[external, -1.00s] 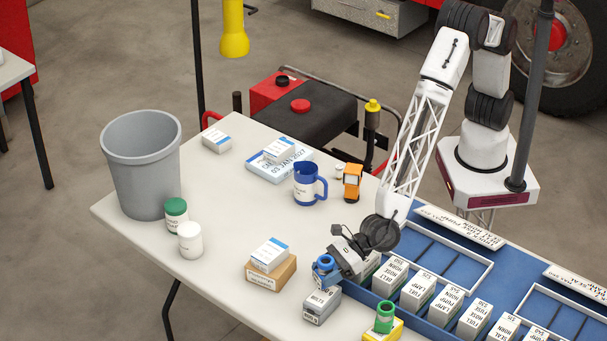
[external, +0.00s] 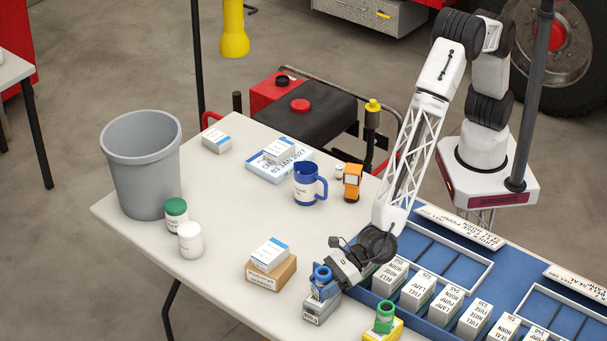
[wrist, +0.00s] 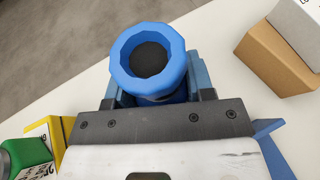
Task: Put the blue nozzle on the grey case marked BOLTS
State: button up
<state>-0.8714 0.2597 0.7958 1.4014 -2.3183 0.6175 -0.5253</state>
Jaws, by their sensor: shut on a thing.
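The blue nozzle (external: 322,274) is upright between the fingers of my gripper (external: 325,284), which is shut on it. In the wrist view its round open top (wrist: 150,86) faces the camera, with a finger of my gripper (wrist: 155,92) on each side. The grey case (external: 319,309) stands on the table directly under the nozzle; its label is too small to read. The nozzle's lower end is at the case's top, partly hidden by the fingers, and I cannot tell whether they touch. The case is hidden in the wrist view.
A green nozzle (external: 385,317) stands on a yellow case (external: 382,334) to the right. A brown box (external: 270,276) with a white box (external: 270,254) on top stands to the left. The blue tray with several white boxes (external: 389,279) lies right of my gripper. The table's left front is clear.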

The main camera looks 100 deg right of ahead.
jog(key=shift+f, duration=0.1)
jog(key=o, duration=1.1)
jog(key=shift+c, duration=0.2)
jog(key=shift+v, duration=0.8)
jog(key=v, duration=1)
jog(key=shift+r, duration=0.3)
jog(key=shift+s, duration=0.15)
